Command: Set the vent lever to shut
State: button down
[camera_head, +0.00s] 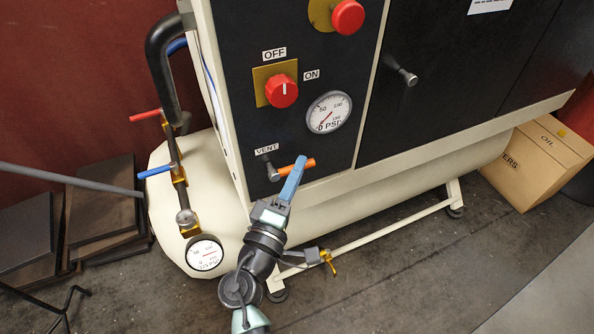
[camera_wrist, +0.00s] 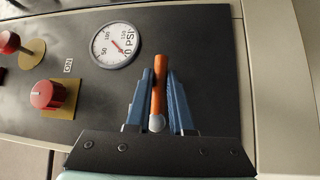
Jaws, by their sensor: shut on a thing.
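The vent lever (camera_head: 309,163) is an orange handle on the black panel, below the VENT label (camera_head: 266,150). It points to the right and slightly up from its grey pivot (camera_head: 272,172) in the head view. My gripper (camera_head: 298,163) is shut on the lever, coming from below. In the wrist view, the orange lever (camera_wrist: 160,68) runs between the two blue fingers of my gripper (camera_wrist: 160,80). A pale rounded end (camera_wrist: 156,124) shows at its bottom. The fingers hide part of the lever in the head view.
A pressure gauge (camera_head: 329,111) and a red OFF/ON knob (camera_head: 282,91) sit above the lever. A second red knob (camera_head: 347,17) is higher up. The cream tank (camera_head: 370,186) bulges out below the panel. A cardboard box (camera_head: 537,161) stands at the right.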

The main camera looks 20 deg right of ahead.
jog(key=shift+p, duration=0.35)
jog(key=shift+s+a+f+m+g+y+p, duration=0.1)
jog(key=shift+a+f+m+g+y+p, duration=0.65)
jog(key=shift+m+y+p, duration=1.8)
jog(key=shift+w+a+f+m+g+y+p, duration=0.1)
jog(key=shift+a+f+m+g+y+p, duration=0.8)
jog(key=shift+p, duration=3)
jog(key=shift+s+a+f+m+g+y+p, duration=0.15)
jog(key=shift+a+m+g+y+p, duration=0.25)
jog(key=shift+m+g+y+p, duration=1.6)
jog(key=t+p, duration=0.1)
jog(key=n+t+y+p, duration=0.1)
jog(key=shift+a+f+y+p, duration=0.15)
jog(key=shift+y+p, duration=0.1)
jog(key=shift+p, duration=0.05)
jog(key=c, duration=0.8)
grip_release()
jog(key=p+v, duration=0.2)
jog(key=v, duration=1.1)
jog(key=shift+f, duration=0.1)
